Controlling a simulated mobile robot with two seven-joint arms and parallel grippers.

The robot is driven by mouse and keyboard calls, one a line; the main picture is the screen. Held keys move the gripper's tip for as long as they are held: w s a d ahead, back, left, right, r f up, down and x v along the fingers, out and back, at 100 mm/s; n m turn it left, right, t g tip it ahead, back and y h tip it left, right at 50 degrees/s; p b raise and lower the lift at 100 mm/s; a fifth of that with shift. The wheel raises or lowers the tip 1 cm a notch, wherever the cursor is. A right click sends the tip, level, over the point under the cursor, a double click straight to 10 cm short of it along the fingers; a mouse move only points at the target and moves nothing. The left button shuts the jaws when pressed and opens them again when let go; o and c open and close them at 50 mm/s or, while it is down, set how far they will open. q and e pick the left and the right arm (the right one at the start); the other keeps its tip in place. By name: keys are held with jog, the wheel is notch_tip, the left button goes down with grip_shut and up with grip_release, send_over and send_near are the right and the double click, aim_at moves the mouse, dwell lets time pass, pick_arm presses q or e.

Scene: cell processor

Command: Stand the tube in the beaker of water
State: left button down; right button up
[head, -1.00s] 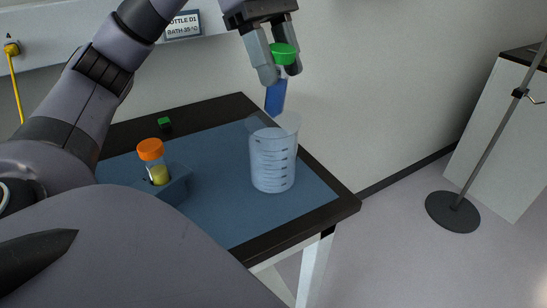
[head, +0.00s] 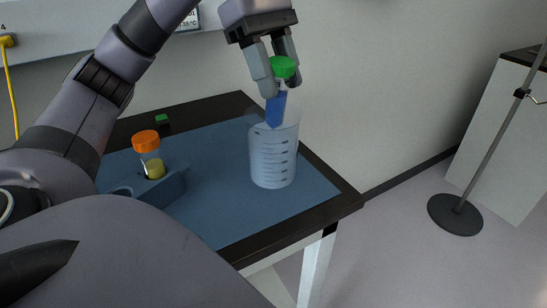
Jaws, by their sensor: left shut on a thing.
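The tube (head: 276,108) has a green cap (head: 284,67) and blue contents. My left gripper (head: 277,72) is shut on it just under or around the cap. The tube hangs slightly tilted, its lower end at the mouth of the beaker and seeming to dip just inside the rim. The beaker (head: 273,163) is clear with graduation marks and pale bluish contents. It stands upright on the blue mat near the table's right side. My right gripper is not in view.
An orange-capped tube (head: 147,141) with yellow contents stands in a blue holder (head: 172,186) left of the beaker. A small green-topped black object (head: 162,119) sits at the back. The mat (head: 230,215) is clear in front. A metal stand (head: 458,211) is on the floor at right.

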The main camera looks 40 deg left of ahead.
pick_arm(q)
jog(key=shift+f+b, duration=0.65)
jog(key=shift+f, duration=0.3)
jog(key=c, duration=0.5)
grip_release()
jog(key=o, duration=0.4)
jog(key=shift+o, duration=0.5)
